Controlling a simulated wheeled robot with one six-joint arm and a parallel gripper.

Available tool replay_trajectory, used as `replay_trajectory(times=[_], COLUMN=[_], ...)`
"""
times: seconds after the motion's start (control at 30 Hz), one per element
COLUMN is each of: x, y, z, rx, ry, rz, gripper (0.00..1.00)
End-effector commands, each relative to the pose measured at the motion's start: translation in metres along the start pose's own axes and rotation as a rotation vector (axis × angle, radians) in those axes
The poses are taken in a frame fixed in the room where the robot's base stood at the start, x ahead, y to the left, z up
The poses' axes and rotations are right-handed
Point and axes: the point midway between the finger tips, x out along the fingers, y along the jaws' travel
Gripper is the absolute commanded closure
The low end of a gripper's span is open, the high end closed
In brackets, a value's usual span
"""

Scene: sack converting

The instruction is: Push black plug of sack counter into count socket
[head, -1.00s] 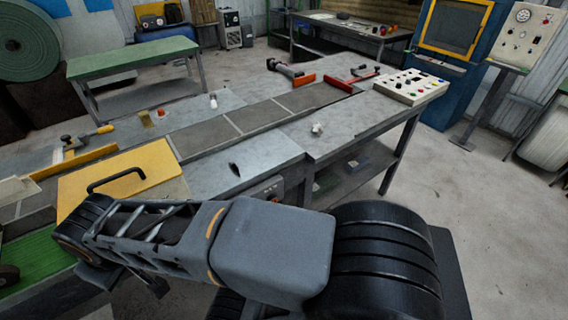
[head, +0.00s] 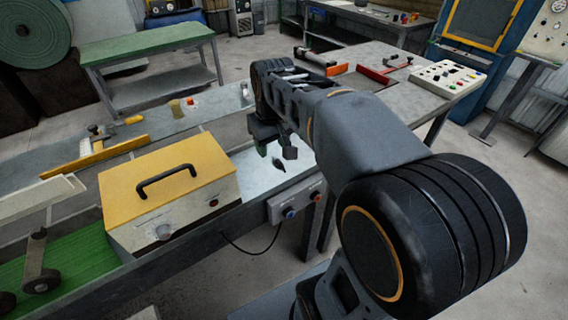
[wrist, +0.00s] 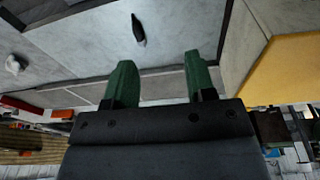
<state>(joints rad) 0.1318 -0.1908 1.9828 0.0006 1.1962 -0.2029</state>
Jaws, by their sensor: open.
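A small black pointed piece, which looks like the black plug (head: 279,165), lies on the grey metal bench top (head: 250,180). It also shows in the wrist view (wrist: 138,30), lying beyond my fingertips. My gripper (wrist: 157,62) has two green fingers spread apart with nothing between them. In the head view the gripper is partly hidden by my arm, just behind and left of the plug. A grey control box (head: 295,200) with a blue and a red knob hangs on the bench's front edge. I cannot make out the count socket on it.
A yellow-lidded box (head: 180,170) with a black handle stands left of the plug. A black cable (head: 250,248) hangs below the control box. A white piece (wrist: 15,63) lies on the bench. A white panel with buttons (head: 447,78) stands at the far right end.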

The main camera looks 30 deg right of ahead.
Motion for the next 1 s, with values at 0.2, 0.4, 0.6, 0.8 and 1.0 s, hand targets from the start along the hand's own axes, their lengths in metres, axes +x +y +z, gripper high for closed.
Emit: replay_trajectory(times=[0.2, 0.4, 0.6, 0.8, 1.0], x=[0.006, 0.018, 0.053, 0.081, 0.093], y=[0.041, 0.057, 0.057, 0.056, 0.056], z=[-0.047, -0.06, -0.057, -0.052, -0.051], rx=[-0.026, -0.04, -0.044, -0.044, -0.044], ry=[-0.107, -0.15, -0.155, -0.153, -0.15], rz=[-0.019, -0.033, -0.035, -0.035, -0.034], gripper=[0.5, 0.5, 0.5, 0.5, 0.5])
